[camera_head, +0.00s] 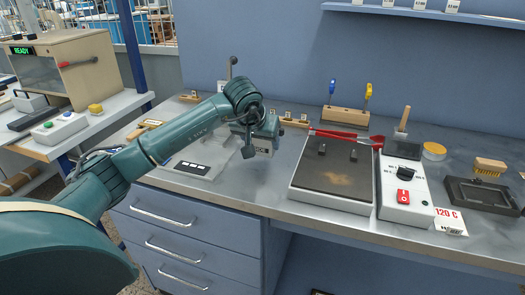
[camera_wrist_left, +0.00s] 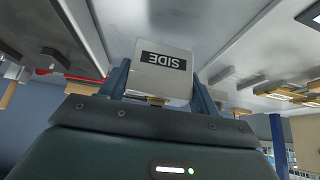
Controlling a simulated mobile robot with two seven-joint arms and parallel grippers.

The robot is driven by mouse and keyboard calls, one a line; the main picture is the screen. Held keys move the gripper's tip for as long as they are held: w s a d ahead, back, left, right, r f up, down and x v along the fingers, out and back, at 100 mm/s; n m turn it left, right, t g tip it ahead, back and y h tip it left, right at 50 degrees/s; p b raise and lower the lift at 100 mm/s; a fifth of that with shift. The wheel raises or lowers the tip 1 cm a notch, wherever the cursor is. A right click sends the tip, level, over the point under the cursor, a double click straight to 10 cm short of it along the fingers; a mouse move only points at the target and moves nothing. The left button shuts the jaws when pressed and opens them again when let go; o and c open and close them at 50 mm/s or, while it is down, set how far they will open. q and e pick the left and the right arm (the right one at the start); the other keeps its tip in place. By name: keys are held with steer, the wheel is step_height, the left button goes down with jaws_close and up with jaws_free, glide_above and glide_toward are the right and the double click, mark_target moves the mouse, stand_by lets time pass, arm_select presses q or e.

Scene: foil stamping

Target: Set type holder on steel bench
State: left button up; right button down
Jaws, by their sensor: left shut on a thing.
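The steel bench (camera_head: 245,185) has a grey metal top over blue drawers. My left gripper (camera_head: 263,140) is over the bench, left of the hot plate. In the left wrist view, my left gripper (camera_wrist_left: 162,92) is shut on a silver block, apparently the type holder (camera_wrist_left: 150,60), with a dark label reading SIDE upside down. In the head view the block (camera_head: 262,146) is small and partly covered by the gripper. I cannot tell whether it touches the bench top. My right gripper is not in view.
A hot plate (camera_head: 325,181) with a control box (camera_head: 405,185) stands right of the gripper. Red tongs (camera_head: 345,137) lie behind it. A wooden rack (camera_head: 345,117) holds two tools. A white-marked plate (camera_head: 193,168) lies left. Bare bench lies between the gripper and front edge.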

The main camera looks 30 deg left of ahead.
mark_target(260, 150)
arm_select(q)
steer(key=shift+f, duration=1.6)
steer(key=shift+f, duration=0.15)
steer(key=o, duration=0.8)
steer(key=shift+f, duration=0.15)
steer(key=o, duration=0.5)
steer(key=shift+c, duration=0.2)
